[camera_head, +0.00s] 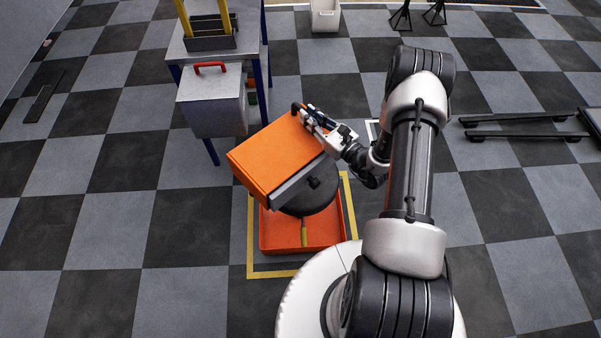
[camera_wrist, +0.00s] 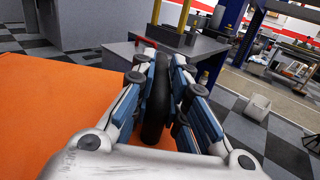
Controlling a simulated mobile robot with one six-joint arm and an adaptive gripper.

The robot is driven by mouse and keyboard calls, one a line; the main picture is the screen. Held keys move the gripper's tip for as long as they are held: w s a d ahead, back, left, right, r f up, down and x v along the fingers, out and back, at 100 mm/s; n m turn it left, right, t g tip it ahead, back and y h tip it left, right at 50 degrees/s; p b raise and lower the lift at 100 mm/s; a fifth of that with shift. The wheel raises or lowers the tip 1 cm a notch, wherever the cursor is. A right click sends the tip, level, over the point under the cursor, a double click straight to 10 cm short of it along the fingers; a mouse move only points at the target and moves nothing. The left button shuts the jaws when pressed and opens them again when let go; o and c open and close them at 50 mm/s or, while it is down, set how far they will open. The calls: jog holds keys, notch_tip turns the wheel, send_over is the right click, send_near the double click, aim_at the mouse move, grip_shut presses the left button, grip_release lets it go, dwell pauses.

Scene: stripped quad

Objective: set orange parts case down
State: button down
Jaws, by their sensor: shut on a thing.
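The orange parts case (camera_head: 278,155) is in the air, tilted, in the head view. Its grey edge faces down toward the lower right. My gripper (camera_head: 299,110) is at the case's upper right end. In the wrist view my gripper (camera_wrist: 160,60) is shut on the case's black handle (camera_wrist: 157,105), which stands between the blue finger pads. The orange face of the case (camera_wrist: 50,115) fills the left of that view. Beneath the case, an open orange-red tray (camera_head: 275,242) is on the floor, partly hidden by the case.
A dark round thing (camera_head: 318,198) and a yellow-handled tool (camera_head: 304,232) show at the tray, inside yellow floor tape (camera_head: 250,255). A bench (camera_head: 185,60) with a grey red-handled box (camera_head: 212,105) stands behind left. Black stand legs (camera_head: 520,118) lie right.

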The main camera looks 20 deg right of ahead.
jog(key=d+f+m+h, duration=0.3)
jog(key=d+f+h, duration=0.2)
jog(key=d+f, duration=0.1)
notch_tip(320, 180, down, 20)
jog(key=b, duration=0.5)
jog(key=shift+w+r+t+b, duration=0.15)
jog(key=shift+w+t+b, duration=0.2)
jog(key=shift+t, duration=0.05)
jog(key=c, duration=1.6)
grip_release()
jog(key=shift+s, duration=0.2)
jog(key=s, duration=0.4)
jog(key=s+d+p, duration=0.1)
jog(key=s, duration=0.2)
jog(key=s+p, duration=0.1)
jog(key=s, duration=0.3)
jog(key=shift+s+d, duration=0.2)
jog(key=shift+s, duration=0.15)
